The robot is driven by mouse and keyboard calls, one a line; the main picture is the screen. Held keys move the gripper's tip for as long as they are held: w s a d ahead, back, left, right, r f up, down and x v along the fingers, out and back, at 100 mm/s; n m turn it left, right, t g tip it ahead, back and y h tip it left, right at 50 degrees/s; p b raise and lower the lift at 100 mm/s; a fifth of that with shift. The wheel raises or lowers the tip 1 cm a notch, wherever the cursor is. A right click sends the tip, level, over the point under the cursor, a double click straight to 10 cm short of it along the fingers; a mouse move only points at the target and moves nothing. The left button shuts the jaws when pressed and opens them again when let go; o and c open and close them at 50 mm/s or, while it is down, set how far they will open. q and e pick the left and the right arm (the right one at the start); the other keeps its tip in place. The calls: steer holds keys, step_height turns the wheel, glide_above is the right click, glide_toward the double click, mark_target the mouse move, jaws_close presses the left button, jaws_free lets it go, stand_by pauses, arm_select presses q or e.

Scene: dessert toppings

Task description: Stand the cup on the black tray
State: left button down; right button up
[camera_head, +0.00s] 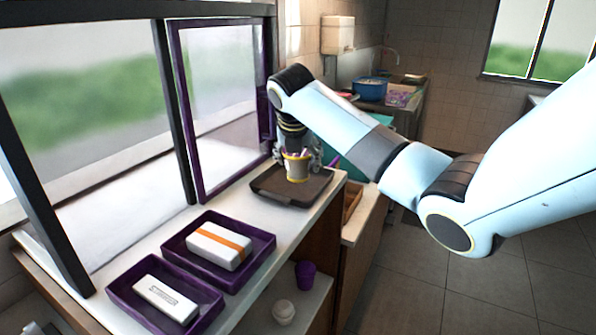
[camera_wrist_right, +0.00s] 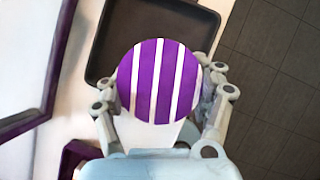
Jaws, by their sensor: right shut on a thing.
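A cup (camera_head: 297,169) with a pale yellowish side is in the head view, upright at the black tray. In the right wrist view its top (camera_wrist_right: 158,82) shows purple and white stripes. The black tray (camera_head: 265,187) lies on the counter by the window; its dark floor and rim also show in the right wrist view (camera_wrist_right: 112,30). My right gripper (camera_head: 300,160) is shut on the cup, with one finger on each side. I cannot tell whether the cup's base touches the tray. My left gripper is not in view.
Two purple trays (camera_head: 267,262) (camera_head: 112,291) hold white boxes on the near counter. A purple cup (camera_head: 305,274) and a white cup (camera_head: 284,312) stand on a lower shelf. A purple-framed window (camera_head: 186,110) borders the counter on the left.

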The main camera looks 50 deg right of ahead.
mark_target(298, 171)
step_height(298, 171, down, 4)
steer(key=shift+r+p, duration=0.25)
steer(key=shift+p, duration=0.25)
steer(key=shift+f, duration=0.25)
steer(key=shift+f, duration=0.1)
steer(key=o, duration=1.5)
steer(key=shift+a+r, duration=0.1)
steer(key=shift+r, duration=0.35)
steer(key=b+v, duration=0.1)
steer(key=v, duration=1)
steer(key=shift+s+a+r, duration=0.1)
steer(key=shift+s+r, duration=0.05)
